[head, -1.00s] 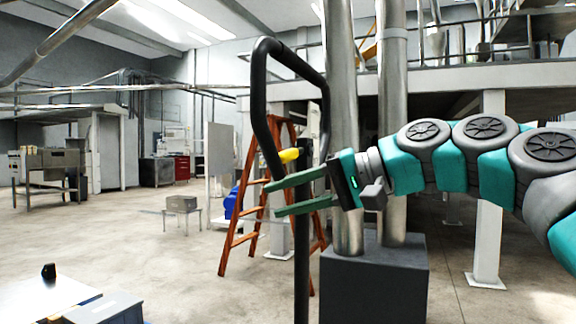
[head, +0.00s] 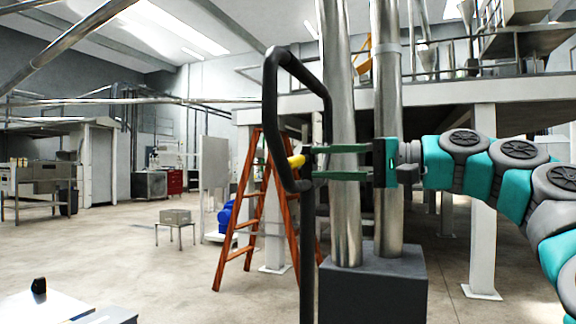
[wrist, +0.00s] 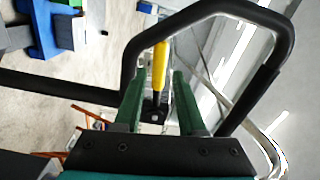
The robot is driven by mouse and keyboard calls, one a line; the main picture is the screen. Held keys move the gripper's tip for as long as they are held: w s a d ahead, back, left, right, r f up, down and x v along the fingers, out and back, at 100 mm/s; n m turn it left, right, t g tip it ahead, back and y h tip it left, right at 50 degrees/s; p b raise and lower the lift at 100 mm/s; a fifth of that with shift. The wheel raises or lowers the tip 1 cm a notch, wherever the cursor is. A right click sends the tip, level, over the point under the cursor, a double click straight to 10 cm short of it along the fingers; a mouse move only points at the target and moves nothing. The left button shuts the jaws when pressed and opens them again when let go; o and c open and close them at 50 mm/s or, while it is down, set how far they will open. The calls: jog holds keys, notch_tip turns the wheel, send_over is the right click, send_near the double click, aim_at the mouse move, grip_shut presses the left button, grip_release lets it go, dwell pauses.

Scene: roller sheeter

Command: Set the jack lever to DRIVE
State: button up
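The pallet jack's black loop handle (head: 270,110) stands upright on a dark post (head: 307,265) left of my arm. The yellow jack lever (head: 297,161) sticks out at the lower part of the loop. It also shows in the wrist view as a yellow rod (wrist: 159,65) on a dark pivot block. My gripper (head: 316,162) is open, its green fingers level and pointing left, tips just right of the lever. In the wrist view the lever lies between the two fingers (wrist: 159,78) in the picture, with gaps on both sides; I cannot tell how deep it sits.
The black loop's bars pass close around my fingers. An orange ladder (head: 240,215) stands behind the handle. Steel pipes (head: 340,130) rise from a dark grey block (head: 372,290) behind my gripper. The floor at left is mostly open, with a small table (head: 175,226).

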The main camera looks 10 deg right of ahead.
aim_at(298, 163)
jog(key=x, duration=0.7)
jog(key=shift+f+b, duration=0.1)
jog(key=shift+b, duration=0.3)
jog(key=shift+d, duration=0.1)
grip_shut()
dwell(0.8)
